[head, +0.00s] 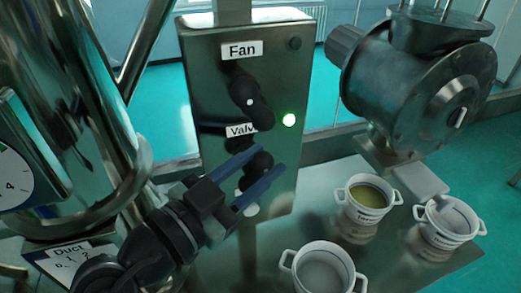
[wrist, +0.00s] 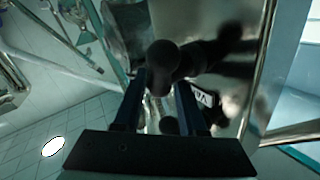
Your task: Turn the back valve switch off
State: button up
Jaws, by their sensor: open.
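The valve switch (head: 257,166) is a black knob below the label "Valve" on the steel control box (head: 205,80). My gripper (head: 264,163) is open in front of the box, its two blue fingers on either side of the switch in the head view. The fingers and gripper body partly hide the switch and label. In the wrist view, a black rounded knob (wrist: 163,58) shows at the fingertips of my gripper (wrist: 161,80), with part of the label (wrist: 202,97) to its right. I cannot tell whether the fingers touch the switch.
White pots (head: 368,211) stand on the steel table (head: 330,182). A large steel vessel is at left, a motor-like drum (head: 400,100) at right.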

jog(key=shift+w+d, duration=0.3)
jog(key=shift+s+a, duration=0.1)
grip_shut()
